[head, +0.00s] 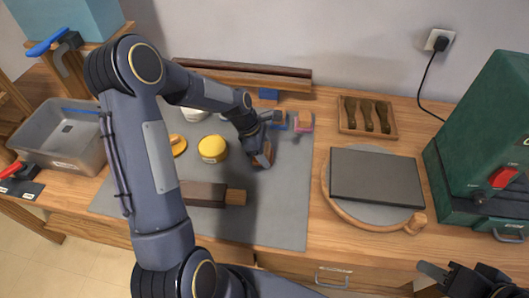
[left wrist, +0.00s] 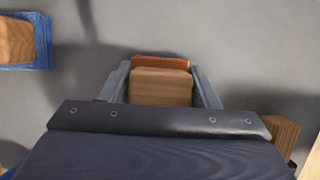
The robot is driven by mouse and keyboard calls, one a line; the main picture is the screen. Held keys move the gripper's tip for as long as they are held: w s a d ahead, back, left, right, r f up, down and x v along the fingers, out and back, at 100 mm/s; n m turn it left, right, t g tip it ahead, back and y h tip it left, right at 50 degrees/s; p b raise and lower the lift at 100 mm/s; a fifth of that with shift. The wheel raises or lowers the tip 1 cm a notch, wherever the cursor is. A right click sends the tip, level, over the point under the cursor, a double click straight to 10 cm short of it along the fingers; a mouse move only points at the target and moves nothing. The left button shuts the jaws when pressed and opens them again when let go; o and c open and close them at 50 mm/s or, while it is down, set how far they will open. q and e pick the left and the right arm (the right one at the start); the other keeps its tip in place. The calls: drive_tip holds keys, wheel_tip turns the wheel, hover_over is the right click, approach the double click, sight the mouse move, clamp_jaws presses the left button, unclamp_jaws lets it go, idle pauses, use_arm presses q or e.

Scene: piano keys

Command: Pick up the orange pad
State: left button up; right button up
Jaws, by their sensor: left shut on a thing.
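The orange pad (left wrist: 160,63) shows in the left wrist view as an orange-brown strip at the far end of a wooden block (left wrist: 160,88). My left gripper (left wrist: 162,80) is shut on this block, with one finger along each side. In the head view my left gripper (head: 263,156) points down over the grey mat (head: 280,215), right of a yellow round object. The pad's underside is hidden, and I cannot tell if it touches the mat. My right gripper (head: 462,279) is partly in view at the bottom right, away from the mat; its opening is unclear.
Blue (head: 279,120) and pink (head: 304,122) pads with wooden blocks stand behind the gripper. A yellow round object (head: 212,149) and a dark block with a wooden end (head: 205,194) lie nearby. A round board with a dark slab (head: 377,178) is to the right.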

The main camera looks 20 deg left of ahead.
sight(267, 147)
use_arm(q)
wheel_tip(267, 147, up, 3)
drive_tip(key=shift+w+r+b, duration=0.1)
drive_tip(key=shift+b, duration=0.25)
drive_tip(key=s+a+r+b, duration=0.1)
drive_tip(key=s+a+r, duration=0.3)
drive_tip(key=s+r, duration=0.5)
drive_tip(key=s, duration=0.4)
drive_tip(key=shift+s+r, duration=0.3)
drive_tip(key=shift+r, duration=0.05)
drive_tip(key=o, duration=0.3)
drive_tip(key=shift+c, duration=1)
